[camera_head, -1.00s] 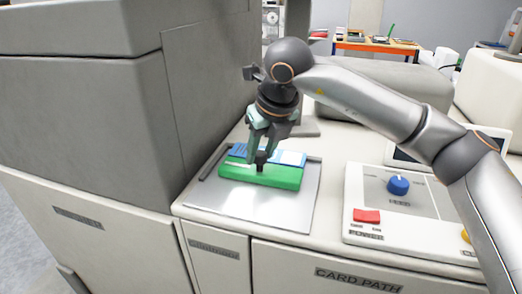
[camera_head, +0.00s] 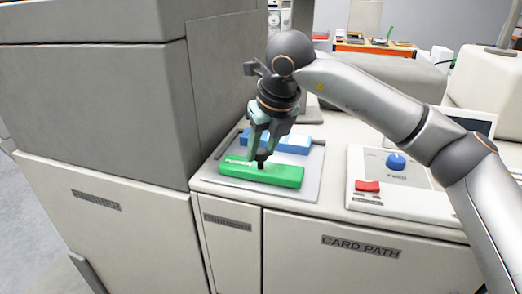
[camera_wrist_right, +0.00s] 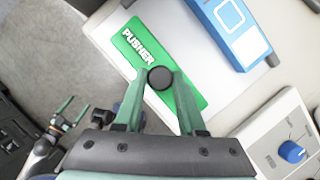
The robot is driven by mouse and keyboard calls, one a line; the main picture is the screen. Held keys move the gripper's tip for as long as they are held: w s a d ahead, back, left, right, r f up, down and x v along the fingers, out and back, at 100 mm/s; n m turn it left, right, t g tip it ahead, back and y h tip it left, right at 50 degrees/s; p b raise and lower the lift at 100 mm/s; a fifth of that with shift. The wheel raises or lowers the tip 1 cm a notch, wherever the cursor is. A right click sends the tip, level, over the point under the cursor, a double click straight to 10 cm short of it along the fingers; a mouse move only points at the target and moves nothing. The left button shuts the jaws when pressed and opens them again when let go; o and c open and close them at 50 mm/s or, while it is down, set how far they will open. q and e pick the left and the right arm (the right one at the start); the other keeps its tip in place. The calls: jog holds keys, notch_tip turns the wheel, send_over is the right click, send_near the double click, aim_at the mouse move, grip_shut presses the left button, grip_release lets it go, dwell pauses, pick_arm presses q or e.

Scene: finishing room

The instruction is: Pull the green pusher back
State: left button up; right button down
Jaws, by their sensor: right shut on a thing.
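The green pusher (camera_head: 285,177) is a long block on a pale metal plate (camera_head: 229,194) in the head view. It also shows in the right wrist view (camera_wrist_right: 136,42), with the word PUSHER on it. My right gripper (camera_head: 261,158) is shut on the black knob (camera_wrist_right: 160,78) on top of the pusher. A blue block (camera_head: 296,144) lies behind the pusher, apart from it, and shows in the right wrist view (camera_wrist_right: 236,34).
A tall grey machine housing (camera_head: 95,90) stands left of the plate. A control panel (camera_head: 372,161) with a blue knob (camera_head: 395,161) and a red switch (camera_head: 367,186) is to the right. The CARD PATH front (camera_head: 350,265) is below.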

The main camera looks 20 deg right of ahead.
jog(key=shift+s+a, duration=0.15)
jog(key=c, duration=0.5)
grip_release()
jog(key=shift+s, duration=0.1)
jog(key=shift+c, duration=0.2)
jog(key=shift+o, duration=0.2)
jog(key=v, duration=1.2)
jog(key=shift+r+b, duration=0.3)
jog(key=shift+b, duration=0.05)
